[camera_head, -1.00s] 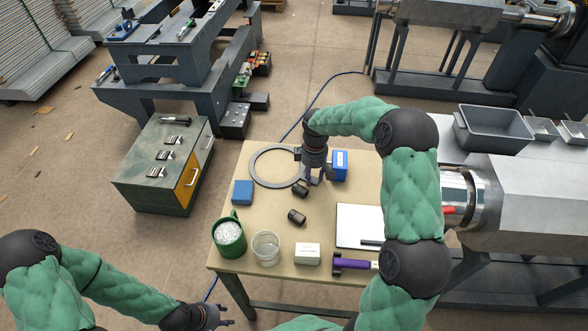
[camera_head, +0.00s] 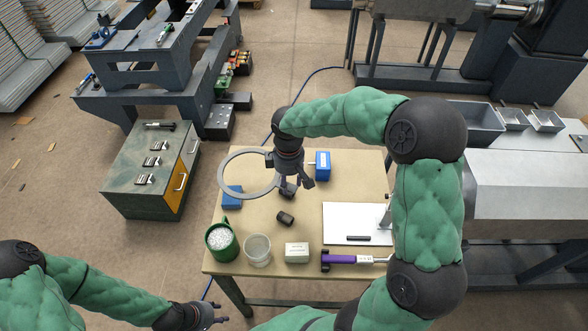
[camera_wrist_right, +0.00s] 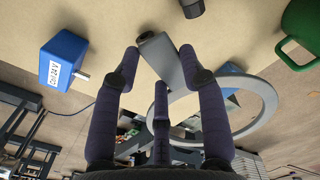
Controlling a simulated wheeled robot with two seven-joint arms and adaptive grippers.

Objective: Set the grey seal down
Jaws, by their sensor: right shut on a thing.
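The grey seal (camera_head: 221,174) is a flat ring. My right gripper (camera_head: 293,188) is shut on the right side of its band and holds it over the left part of the table. The ring overlaps the small blue block (camera_head: 232,201) in the head view; its exact height is hard to judge. In the right wrist view the ring (camera_wrist_right: 271,104) extends to the right of the dark fingers of my right gripper (camera_wrist_right: 155,80). My left gripper (camera_head: 214,314) is empty and open, low at the left, off the table's front corner.

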